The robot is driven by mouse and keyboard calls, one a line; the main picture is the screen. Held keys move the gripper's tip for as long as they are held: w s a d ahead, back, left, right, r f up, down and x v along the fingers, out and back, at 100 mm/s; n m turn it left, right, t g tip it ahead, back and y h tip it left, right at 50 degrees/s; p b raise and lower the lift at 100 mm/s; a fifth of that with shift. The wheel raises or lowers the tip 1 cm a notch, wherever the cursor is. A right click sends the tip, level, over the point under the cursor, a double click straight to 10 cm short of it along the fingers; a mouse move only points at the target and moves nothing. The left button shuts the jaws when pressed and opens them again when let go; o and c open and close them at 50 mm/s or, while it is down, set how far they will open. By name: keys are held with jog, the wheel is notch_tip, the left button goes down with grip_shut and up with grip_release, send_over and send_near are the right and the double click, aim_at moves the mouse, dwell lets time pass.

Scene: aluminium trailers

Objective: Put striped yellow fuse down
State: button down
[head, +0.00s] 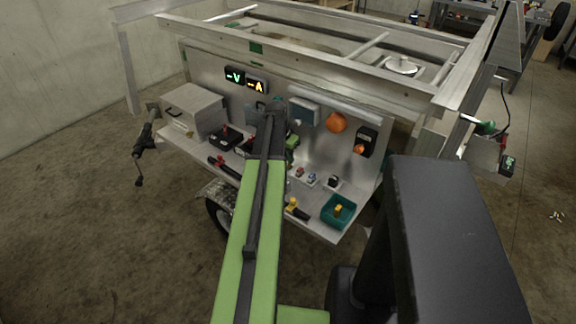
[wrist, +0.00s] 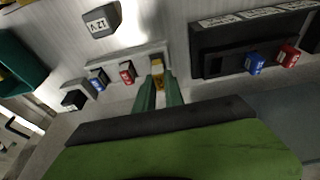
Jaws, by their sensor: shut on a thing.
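In the wrist view my gripper (wrist: 159,92) is shut on a yellow fuse (wrist: 157,69), held between its two green fingertips. Dark marks show on the fuse's face, but the stripes are too small to make out well. The fuse is at the end of a pale rail, in line with a red fuse (wrist: 127,73) and a blue fuse (wrist: 98,80). I cannot tell whether it touches the rail. In the head view my arm hides the gripper and the held fuse.
A black block (wrist: 215,48) with blue and red fuses stands at right in the wrist view. A teal bin (head: 333,219) with a yellow thing inside sits at the bench's right end (head: 318,232). A grey box (head: 196,108) stands at left. A panel with displays rises behind.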

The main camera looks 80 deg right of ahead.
jog(key=shift+f+b, duration=0.9)
jog(key=shift+f, duration=0.65)
jog(key=c, duration=1.4)
grip_release()
jog(key=shift+r, duration=0.1)
jog(key=shift+c, duration=0.2)
jog(key=shift+r, duration=0.1)
jog(key=p+v, duration=1.2)
jog(key=shift+r, duration=0.1)
